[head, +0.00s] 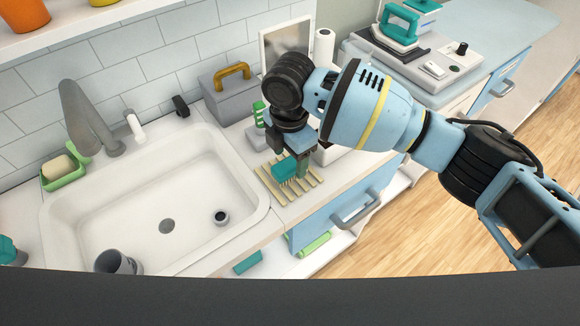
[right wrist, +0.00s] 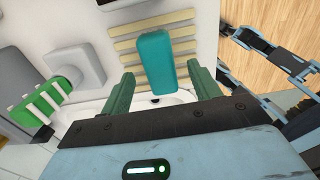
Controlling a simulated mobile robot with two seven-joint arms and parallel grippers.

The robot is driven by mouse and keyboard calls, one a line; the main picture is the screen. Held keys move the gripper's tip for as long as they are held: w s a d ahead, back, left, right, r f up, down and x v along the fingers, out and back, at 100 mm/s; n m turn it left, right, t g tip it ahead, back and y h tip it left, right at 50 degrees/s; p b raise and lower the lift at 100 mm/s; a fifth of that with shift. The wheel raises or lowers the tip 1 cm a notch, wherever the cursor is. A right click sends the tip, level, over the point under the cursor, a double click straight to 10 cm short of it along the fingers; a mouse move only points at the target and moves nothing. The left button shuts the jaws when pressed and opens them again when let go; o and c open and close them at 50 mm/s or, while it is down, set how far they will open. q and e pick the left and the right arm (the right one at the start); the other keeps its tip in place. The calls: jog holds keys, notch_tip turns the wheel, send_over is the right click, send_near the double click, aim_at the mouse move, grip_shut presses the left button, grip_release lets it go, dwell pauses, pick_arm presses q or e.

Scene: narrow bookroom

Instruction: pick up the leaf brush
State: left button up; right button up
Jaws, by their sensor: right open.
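A teal block with rounded ends, which I take to be the leaf brush, lies on a slatted cream rack (head: 268,186) right of the sink; in the head view the block (head: 284,171) is partly hidden by my right gripper (head: 298,168). In the right wrist view the teal block (right wrist: 155,60) lies between the green fingers of my right gripper (right wrist: 162,72). The fingers are open, with a gap on each side of the block. Any bristles are hidden. My left gripper is not in view.
A green-and-white striped item (head: 258,113) stands behind the rack, near a grey box (head: 228,97) with a yellow handle. The white sink (head: 130,205) is to the left. A blue drawer front (head: 335,225) with a grey handle is below the counter.

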aim_at(290, 163)
jog(key=shift+f, duration=1.55)
jog(key=c, duration=1.1)
jog(key=shift+r, duration=0.1)
